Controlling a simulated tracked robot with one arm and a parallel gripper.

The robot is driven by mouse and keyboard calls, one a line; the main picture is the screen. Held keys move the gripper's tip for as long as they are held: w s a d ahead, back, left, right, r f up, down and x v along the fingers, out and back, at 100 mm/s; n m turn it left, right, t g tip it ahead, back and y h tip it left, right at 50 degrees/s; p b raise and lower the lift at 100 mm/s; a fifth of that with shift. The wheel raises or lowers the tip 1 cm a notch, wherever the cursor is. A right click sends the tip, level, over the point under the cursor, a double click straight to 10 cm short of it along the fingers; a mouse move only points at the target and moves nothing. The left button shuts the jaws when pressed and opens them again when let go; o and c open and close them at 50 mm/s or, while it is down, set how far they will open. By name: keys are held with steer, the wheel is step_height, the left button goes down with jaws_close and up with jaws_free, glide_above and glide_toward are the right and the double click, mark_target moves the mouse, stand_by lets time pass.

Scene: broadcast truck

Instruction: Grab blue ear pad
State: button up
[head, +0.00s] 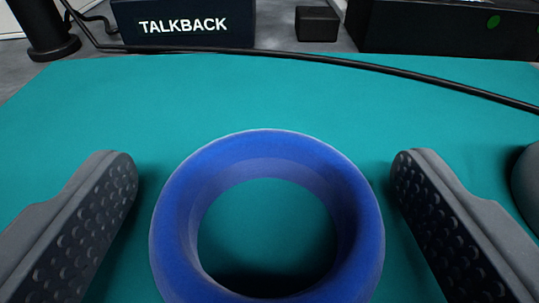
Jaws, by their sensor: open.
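The blue ear pad (267,154) is a thick ring with an open middle. It shows at the bottom centre of the head view, over the teal mat (270,92), which also shows through its hole. My gripper (262,165) is open, with one dark textured finger on each side of the ear pad. A gap shows between each finger and the ring. The near edge of the ear pad is cut off by the bottom of the frame.
A black box marked TALKBACK (183,24) stands behind the mat. A black cable (330,61) crosses the mat's far edge. A small black block (317,23) and a dark unit with a green light (440,30) stand at the back. A dark rounded object (527,185) sits at the right edge.

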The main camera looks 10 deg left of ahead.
steer(key=shift+w+f, duration=0.15)
steer(key=shift+w, duration=0.25)
steer(key=c, duration=1.1)
steer(key=shift+o, duration=0.2)
steer(key=shift+a, duration=0.1)
steer(key=shift+s+r+p, duration=0.1)
steer(key=shift+r+p, duration=0.6)
steer(key=shift+r, duration=1.25)
steer(key=s+d+r+b, duration=0.1)
steer(key=s+d+b, duration=0.4)
steer(key=s+d, duration=0.4)
steer(key=s, duration=0.3)
steer(key=shift+s+d+h, duration=0.15)
steer(key=shift+s+h, duration=0.15)
steer(key=shift+s, duration=0.1)
